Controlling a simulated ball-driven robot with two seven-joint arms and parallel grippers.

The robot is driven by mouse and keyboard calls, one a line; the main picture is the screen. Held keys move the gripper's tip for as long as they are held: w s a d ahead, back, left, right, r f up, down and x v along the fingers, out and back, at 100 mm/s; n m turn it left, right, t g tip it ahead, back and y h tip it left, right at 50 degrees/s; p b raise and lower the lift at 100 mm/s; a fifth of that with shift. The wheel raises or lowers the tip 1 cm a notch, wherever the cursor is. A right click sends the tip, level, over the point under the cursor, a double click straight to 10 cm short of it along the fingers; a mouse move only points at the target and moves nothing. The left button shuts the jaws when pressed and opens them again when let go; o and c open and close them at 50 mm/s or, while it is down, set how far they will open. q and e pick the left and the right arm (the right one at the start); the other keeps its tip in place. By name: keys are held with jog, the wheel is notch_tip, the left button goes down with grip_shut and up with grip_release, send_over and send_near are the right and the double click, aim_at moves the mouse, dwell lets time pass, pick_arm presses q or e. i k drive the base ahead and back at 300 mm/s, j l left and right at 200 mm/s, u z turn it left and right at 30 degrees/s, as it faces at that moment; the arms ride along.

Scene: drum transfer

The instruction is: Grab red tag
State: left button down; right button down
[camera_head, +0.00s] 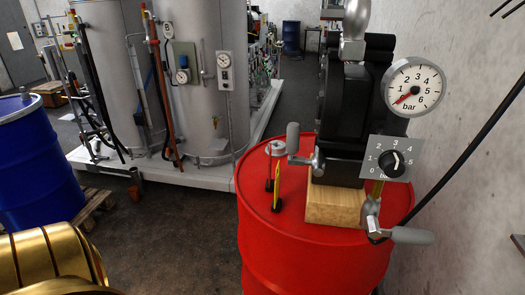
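I cannot make out a red tag in the head view. A red drum (262,245) stands at the centre right. On its lid are a small round grey metal cap (276,149) and a thin upright yellow piece (277,183) with a dark lower end. A black machine (350,115) sits on a wooden block (337,205) on the lid and hides the drum's back right part. Neither of my grippers shows in this view.
A pressure gauge (413,88), a dial plate (380,165) and grey-handled levers (412,236) stick out around the machine. A blue drum (35,165) stands at the left on a pallet. Tall grey tanks (195,90) stand behind. Dark floor (185,225) lies clear between the drums.

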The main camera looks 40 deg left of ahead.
aim_at(270, 183)
jog(key=j+u, duration=0.25)
jog(key=j, duration=0.45)
jog(key=j+u, duration=0.3)
jog(key=j, duration=0.35)
